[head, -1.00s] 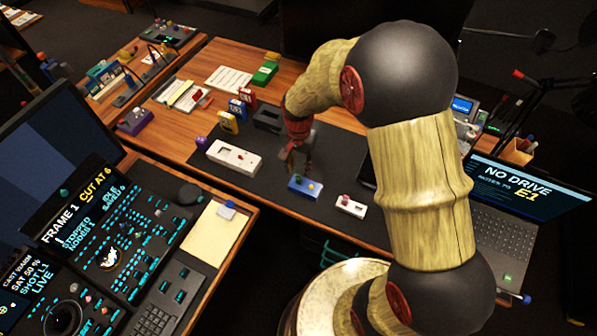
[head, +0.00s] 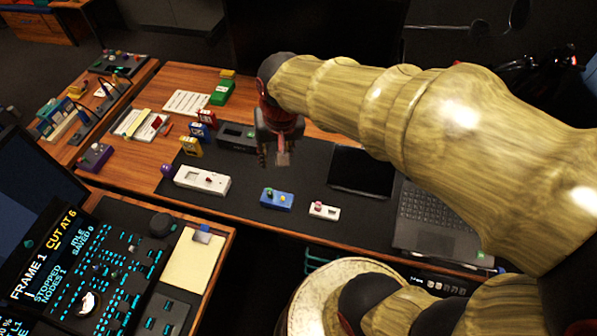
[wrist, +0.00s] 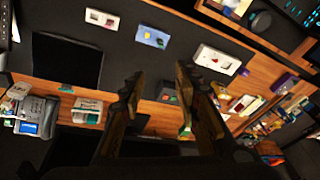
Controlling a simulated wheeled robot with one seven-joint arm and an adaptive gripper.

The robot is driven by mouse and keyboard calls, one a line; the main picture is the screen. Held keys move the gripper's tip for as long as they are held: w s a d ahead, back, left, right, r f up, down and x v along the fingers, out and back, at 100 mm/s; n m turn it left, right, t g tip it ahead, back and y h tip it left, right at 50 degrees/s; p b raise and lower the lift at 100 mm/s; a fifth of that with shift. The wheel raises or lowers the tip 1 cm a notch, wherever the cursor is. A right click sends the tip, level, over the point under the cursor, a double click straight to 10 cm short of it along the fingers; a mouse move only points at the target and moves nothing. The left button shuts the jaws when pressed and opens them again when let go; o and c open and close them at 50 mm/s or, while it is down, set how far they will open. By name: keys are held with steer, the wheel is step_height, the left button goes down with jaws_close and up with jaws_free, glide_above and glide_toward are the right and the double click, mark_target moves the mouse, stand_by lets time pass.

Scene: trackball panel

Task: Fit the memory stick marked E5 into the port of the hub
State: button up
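My gripper (head: 273,157) hangs above the dark mat, in front of the dark box, with its fingers pointing down. In the wrist view its two fingers (wrist: 158,100) stand apart with nothing between them. On the mat lie a long white block (head: 202,181), a blue block (head: 277,199) with small coloured pieces on top, and a small white block (head: 324,211) with a pinkish piece. These also show in the wrist view. The dark box (head: 236,135) stands behind. I cannot read an E5 mark on anything, and cannot tell for sure which thing is the hub.
A dark flat panel (head: 360,170) and a laptop (head: 436,222) lie to the right. The control desk (head: 110,270) is at the front left. Bare mat surrounds the small blocks.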

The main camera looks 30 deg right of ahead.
steer(key=s+r+n+t, duration=0.2)
steer(key=s+r+n, duration=0.2)
steer(key=s, duration=0.7)
step_height(320, 180, up, 2)
steer(key=shift+s+r+t, duration=0.25)
steer(key=shift+s+t, duration=0.05)
steer(key=shift+s, duration=0.05)
steer(key=shift+c, duration=0.2)
stand_by(1.1)
